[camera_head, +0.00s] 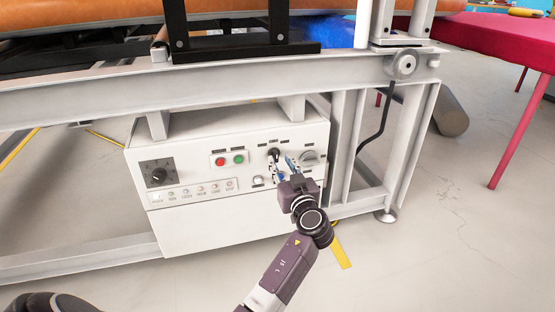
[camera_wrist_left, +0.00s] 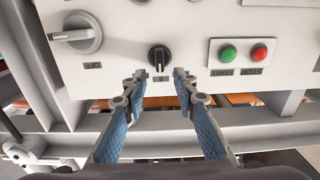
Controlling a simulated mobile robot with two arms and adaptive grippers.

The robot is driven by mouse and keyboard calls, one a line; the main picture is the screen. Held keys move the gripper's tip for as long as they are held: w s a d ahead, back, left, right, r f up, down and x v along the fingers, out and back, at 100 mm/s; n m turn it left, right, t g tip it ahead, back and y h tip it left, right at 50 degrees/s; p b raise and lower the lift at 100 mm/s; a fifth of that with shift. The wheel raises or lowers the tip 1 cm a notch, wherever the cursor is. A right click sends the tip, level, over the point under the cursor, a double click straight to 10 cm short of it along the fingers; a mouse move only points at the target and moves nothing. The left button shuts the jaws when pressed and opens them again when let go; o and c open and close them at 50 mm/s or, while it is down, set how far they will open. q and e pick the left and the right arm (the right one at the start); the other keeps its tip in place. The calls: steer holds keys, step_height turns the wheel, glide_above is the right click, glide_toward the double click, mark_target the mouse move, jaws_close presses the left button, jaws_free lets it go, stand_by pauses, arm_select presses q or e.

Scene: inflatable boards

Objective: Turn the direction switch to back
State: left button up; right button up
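A white control box (camera_head: 225,215) hangs under the conveyor frame. A small black rotary knob (camera_head: 273,153) sits on its front panel, right of the buttons; it appears to be the direction switch, though its label is too small to read. In the left wrist view the black knob (camera_wrist_left: 159,57) lies just beyond and between the fingertips, its pointer near vertical in the picture. My left gripper (camera_head: 279,164) is open and in front of the panel. The blue-padded fingers of the left gripper (camera_wrist_left: 157,76) hold nothing. My right gripper is not in view.
A larger grey rotary switch (camera_head: 309,157) is right of the black knob. A red button (camera_head: 220,162) and green button (camera_head: 239,159) are left of it. A black dial (camera_head: 158,176) sits at far left. The frame's beam (camera_head: 100,92) runs above the box.

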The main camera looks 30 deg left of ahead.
mark_target(277, 155)
arm_select(q)
steer(key=shift+b+x, duration=0.3)
steer(key=shift+x, duration=1.4)
steer(key=shift+c, duration=0.3)
jaws_close()
